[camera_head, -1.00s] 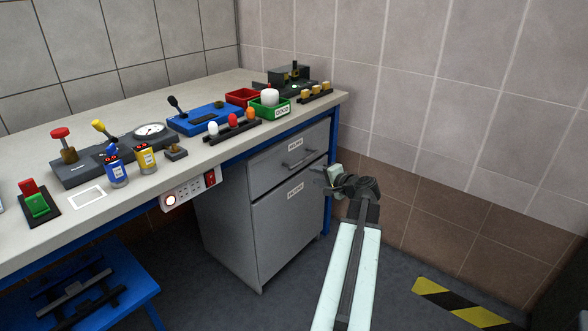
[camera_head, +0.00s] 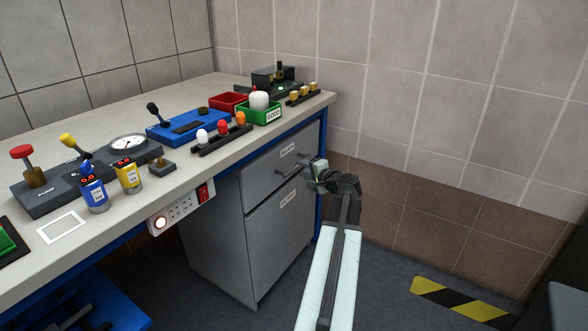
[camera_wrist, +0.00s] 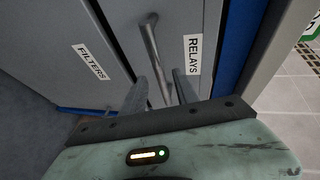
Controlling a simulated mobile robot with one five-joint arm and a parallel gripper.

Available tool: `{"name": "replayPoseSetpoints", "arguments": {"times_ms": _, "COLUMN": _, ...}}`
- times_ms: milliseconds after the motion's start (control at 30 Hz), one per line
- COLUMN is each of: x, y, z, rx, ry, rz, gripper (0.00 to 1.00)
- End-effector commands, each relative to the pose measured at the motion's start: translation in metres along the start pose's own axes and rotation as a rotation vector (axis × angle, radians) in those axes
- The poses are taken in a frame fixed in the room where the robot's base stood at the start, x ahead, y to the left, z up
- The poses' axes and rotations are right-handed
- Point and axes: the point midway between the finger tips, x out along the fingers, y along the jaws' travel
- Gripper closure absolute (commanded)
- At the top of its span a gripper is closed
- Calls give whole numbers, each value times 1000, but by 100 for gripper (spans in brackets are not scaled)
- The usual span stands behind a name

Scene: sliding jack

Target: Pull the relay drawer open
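The relay drawer (camera_head: 262,173) is the upper grey drawer of the cabinet under the bench, and it looks shut. Its bar handle (camera_head: 291,170) also shows in the wrist view (camera_wrist: 152,45), beside the RELAYS label (camera_wrist: 193,54). My gripper (camera_head: 309,175) is at the right end of the handle in the head view. In the wrist view my gripper's two fingers (camera_wrist: 160,82) are apart, with the handle's near part running between them. I cannot tell whether either finger touches the handle.
The filters drawer (camera_head: 282,240) is below, with its label (camera_wrist: 89,61) in the wrist view. The bench top (camera_head: 130,205) above holds bins, levers and cans. A blue bench leg (camera_head: 320,190) stands right of the cabinet. The floor before the cabinet is clear.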

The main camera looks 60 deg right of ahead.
Motion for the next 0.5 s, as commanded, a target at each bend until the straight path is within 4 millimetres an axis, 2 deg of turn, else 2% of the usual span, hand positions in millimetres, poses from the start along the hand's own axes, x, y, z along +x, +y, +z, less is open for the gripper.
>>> {"name": "replayPoseSetpoints", "arguments": {"times_ms": 33, "x": 14, "y": 2, "z": 0, "rx": -1, "ry": -4, "rz": 0, "gripper": 64}}
{"name": "replayPoseSetpoints", "arguments": {"times_ms": 200, "x": 43, "y": 1, "z": 1, "rx": 0, "ry": -4, "rz": 0, "gripper": 64}}
{"name": "replayPoseSetpoints", "arguments": {"times_ms": 467, "x": 47, "y": 0, "z": 2, "rx": 0, "ry": -3, "rz": 0, "gripper": 64}}
{"name": "replayPoseSetpoints", "arguments": {"times_ms": 500, "x": 47, "y": 0, "z": 3, "rx": 0, "ry": -3, "rz": 0, "gripper": 67}}
